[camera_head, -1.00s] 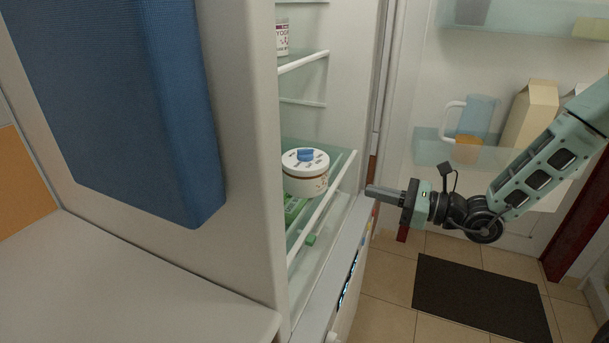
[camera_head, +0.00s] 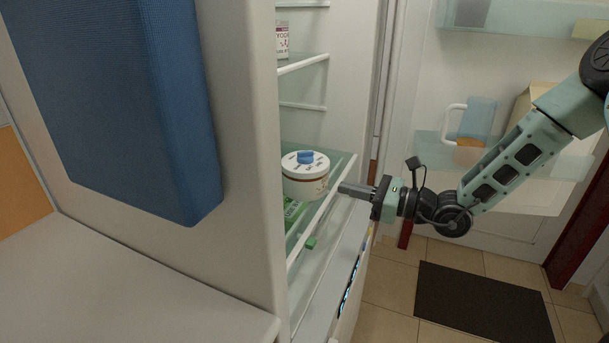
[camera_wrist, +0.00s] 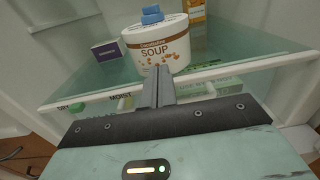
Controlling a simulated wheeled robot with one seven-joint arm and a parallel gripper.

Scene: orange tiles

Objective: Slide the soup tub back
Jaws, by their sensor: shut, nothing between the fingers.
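The soup tub (camera_head: 305,180) is a round white tub on a glass fridge shelf (camera_head: 345,160), near the shelf's front edge. A small blue object (camera_head: 305,157) lies on its lid. In the wrist view the tub (camera_wrist: 157,45) stands straight ahead, with "SOUP" and brown spots on its side. My gripper (camera_head: 343,187) is shut and empty, just outside the shelf's white front rail. In the wrist view its closed fingers (camera_wrist: 158,80) point at the lower part of the tub. I cannot tell whether the fingertips touch it.
A purple box (camera_wrist: 107,50) stands left of the tub, and an orange carton (camera_wrist: 194,10) stands behind it at right. Green packs (camera_head: 295,210) lie on the level below. The open fridge door holds a jug (camera_head: 477,118). A blue panel (camera_head: 120,100) is at left.

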